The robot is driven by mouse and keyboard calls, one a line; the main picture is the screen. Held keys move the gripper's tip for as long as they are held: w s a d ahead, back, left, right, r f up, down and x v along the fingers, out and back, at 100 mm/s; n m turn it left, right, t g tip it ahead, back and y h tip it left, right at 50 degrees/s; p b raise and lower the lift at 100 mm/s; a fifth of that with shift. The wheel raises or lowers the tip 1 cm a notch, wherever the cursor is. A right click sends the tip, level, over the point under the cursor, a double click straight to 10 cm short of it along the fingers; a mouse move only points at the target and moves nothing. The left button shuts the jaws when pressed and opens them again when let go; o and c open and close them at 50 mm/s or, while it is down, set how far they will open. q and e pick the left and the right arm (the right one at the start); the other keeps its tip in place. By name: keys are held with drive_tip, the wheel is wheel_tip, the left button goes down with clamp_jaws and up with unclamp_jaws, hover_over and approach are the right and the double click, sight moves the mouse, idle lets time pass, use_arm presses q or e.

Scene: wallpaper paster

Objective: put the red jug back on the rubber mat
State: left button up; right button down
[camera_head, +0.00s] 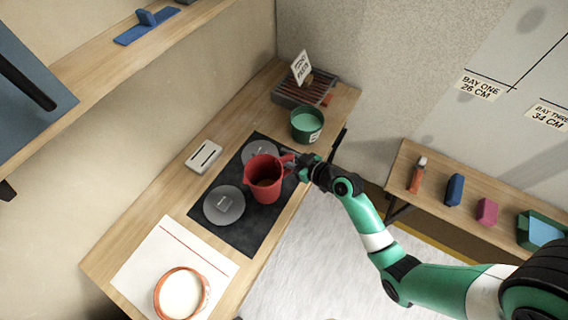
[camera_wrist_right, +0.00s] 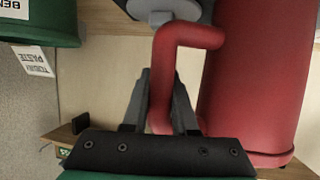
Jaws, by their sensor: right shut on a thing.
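The red jug (camera_head: 265,181) stands upright in the head view, over the black rubber mat (camera_head: 250,232) on the wooden bench. Whether its base touches the mat or hangs above it I cannot tell. My right gripper (camera_head: 291,163) is shut on the jug's handle, on the jug's right side. In the right wrist view the fingers (camera_wrist_right: 160,105) close around the red handle (camera_wrist_right: 164,70), with the jug body (camera_wrist_right: 255,80) to the right. My left gripper is not in view.
Two grey round lids (camera_head: 224,205) (camera_head: 258,153) lie on the mat beside the jug. A green pot (camera_head: 307,124) stands behind, near a rack (camera_head: 305,91) with a card. A white-filled bowl (camera_head: 181,292) sits on paper in front.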

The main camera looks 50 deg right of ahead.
drive_tip(key=f, duration=0.1)
drive_tip(key=f+b, duration=0.1)
drive_tip(key=f, duration=0.2)
drive_tip(key=shift+w+d, duration=0.2)
drive_tip(key=shift+d, duration=0.05)
drive_tip(key=shift+r, duration=0.1)
drive_tip(key=shift+f+b, duration=0.2)
drive_tip(key=shift+b, duration=0.25)
drive_tip(key=c, duration=0.7)
unclamp_jaws()
